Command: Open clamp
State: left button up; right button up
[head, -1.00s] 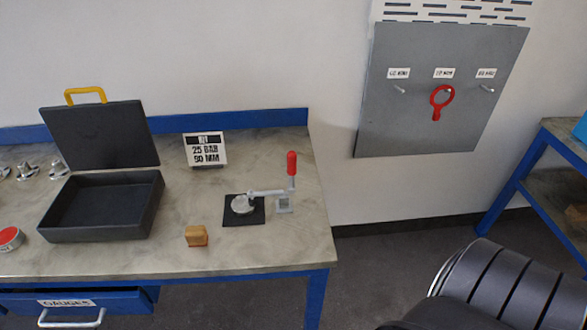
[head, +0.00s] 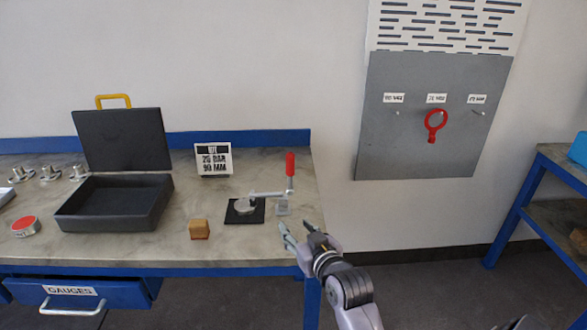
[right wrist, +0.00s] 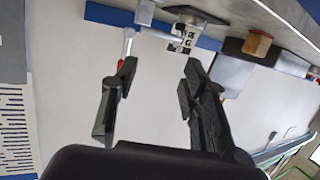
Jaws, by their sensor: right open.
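The toggle clamp (head: 284,190) stands near the right end of the bench. Its red handle (head: 290,165) points up, and its bar lies over a round metal part (head: 245,206) on a black pad (head: 231,217). In the right wrist view, the clamp's metal lever (right wrist: 128,43) shows near the left finger, which partly hides the red handle. My right gripper (head: 297,229) is open and empty at the bench's front right corner, in front of the clamp and below its handle in the picture. It also shows in the right wrist view (right wrist: 160,72). My left gripper is out of view.
A wooden block (head: 199,229) and an open black case (head: 113,218) are left of the clamp. A sign (head: 213,160) stands behind. A red-topped tin (head: 25,226) is far left. The GAUGES drawer (head: 120,294) sticks out.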

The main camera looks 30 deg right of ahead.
jog(key=w+d+r+m+t+h, duration=0.1)
jog(key=d+r+m+t+h, duration=0.15)
jog(key=d+r, duration=0.35)
send_near(292, 163)
jog(key=shift+n, duration=0.45)
jog(key=p+x, duration=0.2)
jog(key=x, duration=0.9)
jog(key=shift+w, duration=0.15)
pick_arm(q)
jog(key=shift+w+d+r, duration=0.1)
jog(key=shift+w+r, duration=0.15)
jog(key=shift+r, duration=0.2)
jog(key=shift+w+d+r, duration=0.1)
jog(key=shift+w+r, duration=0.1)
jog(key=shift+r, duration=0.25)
pick_arm(e)
jog(key=shift+c, duration=0.3)
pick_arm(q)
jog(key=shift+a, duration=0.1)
pick_arm(e)
grip_shut()
